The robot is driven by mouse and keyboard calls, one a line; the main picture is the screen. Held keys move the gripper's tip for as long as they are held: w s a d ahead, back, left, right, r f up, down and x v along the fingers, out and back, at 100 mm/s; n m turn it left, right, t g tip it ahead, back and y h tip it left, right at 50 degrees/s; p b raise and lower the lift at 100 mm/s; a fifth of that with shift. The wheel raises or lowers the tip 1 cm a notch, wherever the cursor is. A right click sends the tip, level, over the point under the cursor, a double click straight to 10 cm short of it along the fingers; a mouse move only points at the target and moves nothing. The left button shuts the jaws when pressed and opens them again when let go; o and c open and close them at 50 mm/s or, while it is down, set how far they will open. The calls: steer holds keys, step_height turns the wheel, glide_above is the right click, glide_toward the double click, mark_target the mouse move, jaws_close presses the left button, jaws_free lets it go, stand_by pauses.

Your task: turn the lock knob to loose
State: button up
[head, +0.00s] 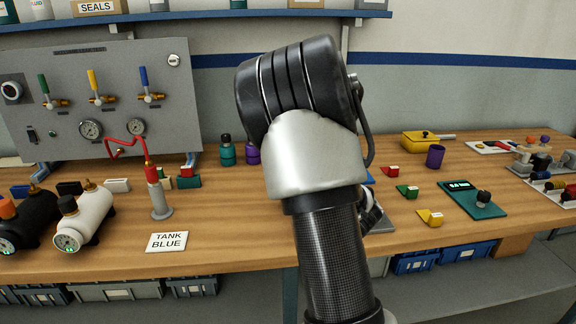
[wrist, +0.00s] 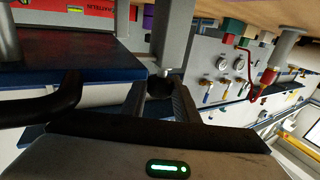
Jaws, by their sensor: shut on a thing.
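In the wrist view, my gripper (wrist: 160,92) has its two fingers on either side of a small dark knob (wrist: 160,84), which looks like the lock knob. The gripper is shut on it. The knob sits at the end of a grey upright post (wrist: 173,38), beside a dark blue slab (wrist: 75,76). Any loose or lock marking on the knob is hidden or too small to read. In the head view, my arm covers the middle of the bench and hides the gripper and the knob.
The wooden bench (head: 262,228) carries a grey gauge panel (head: 100,105) with valves, black and white tanks, a TANK BLUE card (head: 167,242), and a green plate with a black knob (head: 483,198). In the wrist view, a black curved bar (wrist: 45,108) lies close left of the fingers.

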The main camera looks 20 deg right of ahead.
steer(key=o, duration=1.1)
steer(key=shift+w+a+f, duration=0.1)
steer(key=shift+c, duration=0.2)
steer(key=s+d+b, duration=0.3)
steer(key=s+b, duration=0.2)
steer(key=s, duration=1.2)
steer(key=shift+s, duration=0.1)
